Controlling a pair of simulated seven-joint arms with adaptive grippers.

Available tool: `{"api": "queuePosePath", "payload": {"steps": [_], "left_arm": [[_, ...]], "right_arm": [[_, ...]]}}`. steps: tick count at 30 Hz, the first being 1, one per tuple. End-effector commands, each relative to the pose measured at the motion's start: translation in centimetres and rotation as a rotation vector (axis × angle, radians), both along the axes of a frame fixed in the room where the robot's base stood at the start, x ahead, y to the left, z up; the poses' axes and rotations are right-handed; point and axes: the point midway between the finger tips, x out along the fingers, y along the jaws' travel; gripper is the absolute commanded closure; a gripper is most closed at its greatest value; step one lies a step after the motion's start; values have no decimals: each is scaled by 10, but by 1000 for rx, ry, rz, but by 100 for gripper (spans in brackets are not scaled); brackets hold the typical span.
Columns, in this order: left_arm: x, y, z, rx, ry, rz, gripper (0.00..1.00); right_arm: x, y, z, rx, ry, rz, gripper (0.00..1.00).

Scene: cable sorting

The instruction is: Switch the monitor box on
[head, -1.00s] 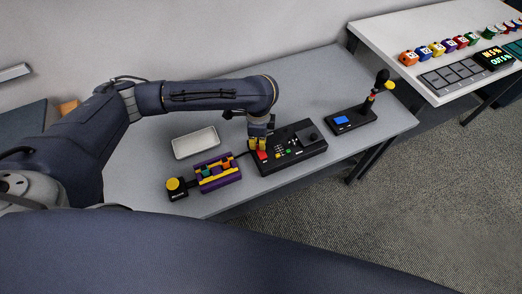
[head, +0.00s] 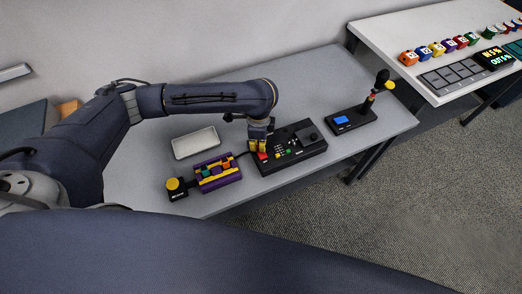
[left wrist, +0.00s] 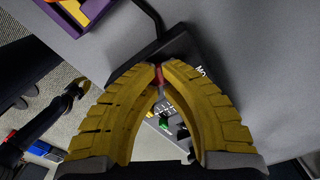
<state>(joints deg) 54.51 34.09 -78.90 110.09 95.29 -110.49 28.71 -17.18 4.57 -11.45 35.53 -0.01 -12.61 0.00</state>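The monitor box (head: 305,150) is a black console with coloured buttons, a knob and a red switch (head: 262,156) at its left end. It also shows in the left wrist view (left wrist: 140,62), partly hidden behind my fingers. My left gripper (head: 257,149) is over the red switch, its yellow fingertips together. In the left wrist view the tips (left wrist: 159,66) meet right at a bit of red, seemingly touching the switch. I cannot tell the switch's position.
A purple cable tray (head: 217,172) and a box with a yellow button (head: 176,189) stand left of the monitor box. A white tray (head: 195,143) lies behind them. A blue-screen device (head: 345,122) stands to the right. Table behind is clear.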

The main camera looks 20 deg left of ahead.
Motion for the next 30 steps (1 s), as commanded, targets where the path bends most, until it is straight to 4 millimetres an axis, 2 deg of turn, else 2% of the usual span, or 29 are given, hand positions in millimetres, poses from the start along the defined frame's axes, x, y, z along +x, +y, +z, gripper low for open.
{"api": "queuePosePath", "payload": {"steps": [20,30], "left_arm": [[-1,0,-8,0,1,0,100],[0,0,12,0,-1,0,100]], "right_arm": [[0,0,0,0,0,0,100],[0,0,0,0,0,0,100]]}}
